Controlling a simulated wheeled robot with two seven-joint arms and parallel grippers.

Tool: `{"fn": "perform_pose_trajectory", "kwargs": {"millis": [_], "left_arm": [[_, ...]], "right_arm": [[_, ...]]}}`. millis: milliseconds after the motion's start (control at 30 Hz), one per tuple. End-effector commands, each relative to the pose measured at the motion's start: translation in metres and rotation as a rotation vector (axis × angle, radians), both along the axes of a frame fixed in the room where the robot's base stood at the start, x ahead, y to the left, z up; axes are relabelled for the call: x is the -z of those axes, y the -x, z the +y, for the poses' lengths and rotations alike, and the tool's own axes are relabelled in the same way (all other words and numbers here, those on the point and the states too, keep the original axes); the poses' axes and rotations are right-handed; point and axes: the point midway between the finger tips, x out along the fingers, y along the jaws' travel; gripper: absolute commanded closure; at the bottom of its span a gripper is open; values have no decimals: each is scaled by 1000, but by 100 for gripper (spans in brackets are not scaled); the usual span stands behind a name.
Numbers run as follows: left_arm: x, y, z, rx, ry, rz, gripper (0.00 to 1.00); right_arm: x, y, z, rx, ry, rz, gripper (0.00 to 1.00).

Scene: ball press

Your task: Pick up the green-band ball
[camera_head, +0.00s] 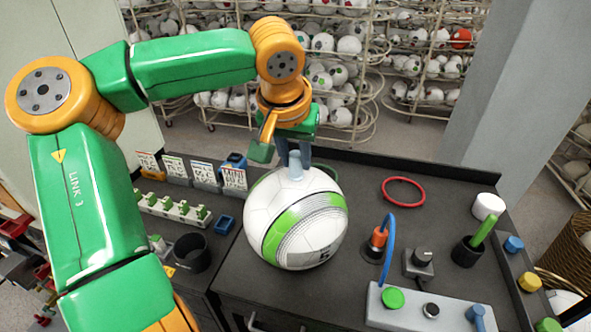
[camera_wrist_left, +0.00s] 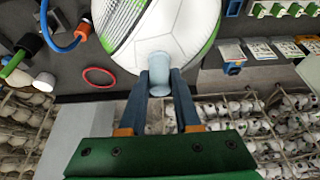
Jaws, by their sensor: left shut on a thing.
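The green-band ball (camera_head: 296,222) is white with a green stripe and a grey mesh patch. It is at the middle of the dark workbench, and it fills the top of the left wrist view (camera_wrist_left: 190,30). A pale blue cylindrical knob (camera_head: 295,166) stands at its top far side and shows between the fingers in the left wrist view (camera_wrist_left: 157,66). My left gripper (camera_wrist_left: 160,80) comes down from above and behind the ball, with its two dark fingers shut on the knob. The ball's underside is hidden. My right gripper is in neither view.
A red ring (camera_head: 403,192) lies right of the ball. A blue hose (camera_head: 388,245), a control box with a green button (camera_head: 393,298) and a black cup (camera_head: 467,251) stand at the right. A dark cylinder (camera_head: 191,252) and label cards are left. Ball racks stand behind.

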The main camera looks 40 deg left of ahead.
Motion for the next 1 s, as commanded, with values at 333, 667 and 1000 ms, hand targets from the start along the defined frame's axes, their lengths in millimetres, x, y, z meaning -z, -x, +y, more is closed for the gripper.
{"fn": "perform_pose_trajectory", "kwargs": {"millis": [333, 667, 1000], "left_arm": [[-1, 0, 0, 0, -1, -3, 100], [-3, -1, 0, -1, -1, -4, 100], [-36, 1, -3, 0, -2, -4, 100]], "right_arm": [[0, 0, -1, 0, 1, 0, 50], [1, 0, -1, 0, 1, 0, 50], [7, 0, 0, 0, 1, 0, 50]]}}
